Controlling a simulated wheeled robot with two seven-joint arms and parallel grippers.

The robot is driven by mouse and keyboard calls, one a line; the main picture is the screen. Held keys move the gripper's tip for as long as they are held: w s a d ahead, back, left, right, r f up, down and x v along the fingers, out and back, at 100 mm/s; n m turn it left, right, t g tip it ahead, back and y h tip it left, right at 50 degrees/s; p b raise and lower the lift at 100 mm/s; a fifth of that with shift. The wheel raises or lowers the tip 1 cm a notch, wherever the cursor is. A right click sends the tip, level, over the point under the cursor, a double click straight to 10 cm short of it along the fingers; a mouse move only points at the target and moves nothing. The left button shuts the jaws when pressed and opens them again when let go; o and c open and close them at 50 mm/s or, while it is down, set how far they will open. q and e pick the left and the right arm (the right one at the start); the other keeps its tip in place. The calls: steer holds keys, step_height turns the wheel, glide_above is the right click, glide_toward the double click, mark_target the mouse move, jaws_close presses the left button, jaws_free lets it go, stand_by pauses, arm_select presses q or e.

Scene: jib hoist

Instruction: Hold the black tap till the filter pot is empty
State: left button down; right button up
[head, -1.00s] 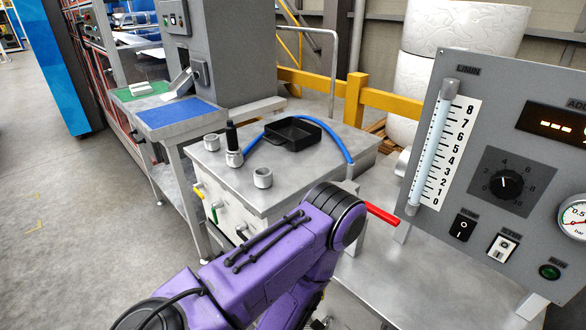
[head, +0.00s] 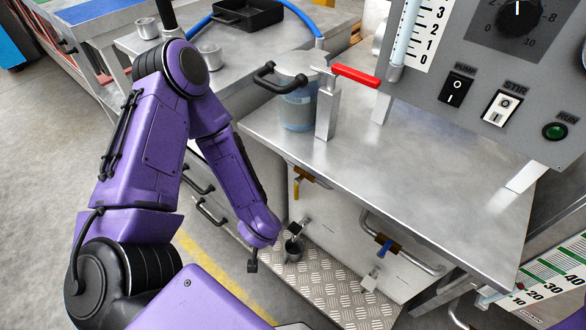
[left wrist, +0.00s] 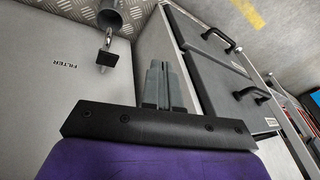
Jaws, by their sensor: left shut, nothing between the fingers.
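The black tap (head: 297,229) sticks out low on the pale bench front in the head view. Its black handle (left wrist: 107,59) shows in the left wrist view, beside the word FILTER. My right gripper is not in view.
A yellow tap (head: 300,181) and a blue tap (head: 385,244) are on the same front. A metal rail (head: 405,245) and a checker-plate step (head: 345,295) are near. Drawers with black handles (head: 212,211) are at the left. A red lever (head: 356,76) is above.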

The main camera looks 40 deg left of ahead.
mark_target(294, 228)
arm_select(q)
steer(key=w+d+f+m+t+h+b, duration=0.1)
steer(key=w+m+h+b, duration=0.15)
steer(key=w, duration=0.25)
steer(key=w+d+f+m+h+b, duration=0.1)
steer(key=w+d+m+b, duration=0.1)
steer(key=w+b, duration=0.25)
steer(key=b+x, duration=0.6)
steer(key=x, duration=0.3)
steer(key=shift+f, duration=0.2)
steer(key=shift+w+f+b, duration=0.15)
steer(key=shift+f+b, duration=0.2)
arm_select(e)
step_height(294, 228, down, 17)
